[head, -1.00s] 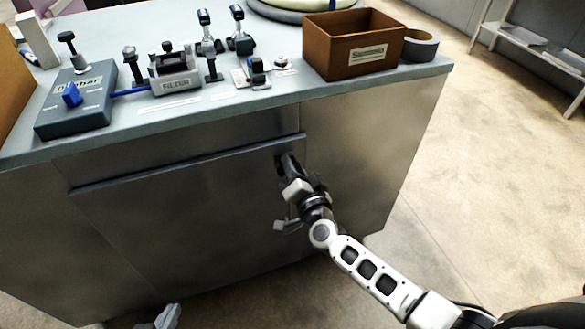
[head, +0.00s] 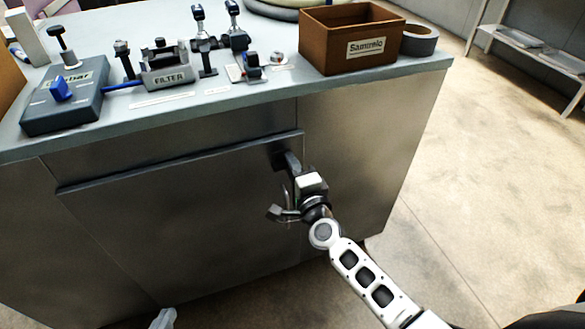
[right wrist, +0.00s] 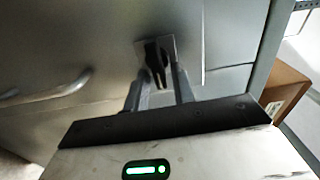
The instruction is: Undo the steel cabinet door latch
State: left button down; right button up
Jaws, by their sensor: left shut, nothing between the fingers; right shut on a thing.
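The steel cabinet door (head: 180,215) is the large grey front panel below the bench top. Its door latch (head: 280,157) is a dark piece near the door's upper right corner. In the right wrist view the latch (right wrist: 158,60) is a dark handle on a small light plate. My right gripper (head: 291,168) is shut on the latch handle, with a finger on either side of it in the right wrist view (right wrist: 160,82). The gripper hides part of the latch in the head view. My left gripper (head: 163,319) is shut and empty, only partly in view at the bottom edge.
The bench top carries a blue-grey box (head: 65,98), a filter unit (head: 168,72), several small clamps and a brown bin (head: 350,40). In the right wrist view a bar handle (right wrist: 50,92) is at left. The floor right of the cabinet is clear.

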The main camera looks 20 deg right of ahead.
dwell(0.4)
jog(key=o, duration=0.7)
jog(key=s, duration=1.6)
jog(key=shift+d, duration=0.2)
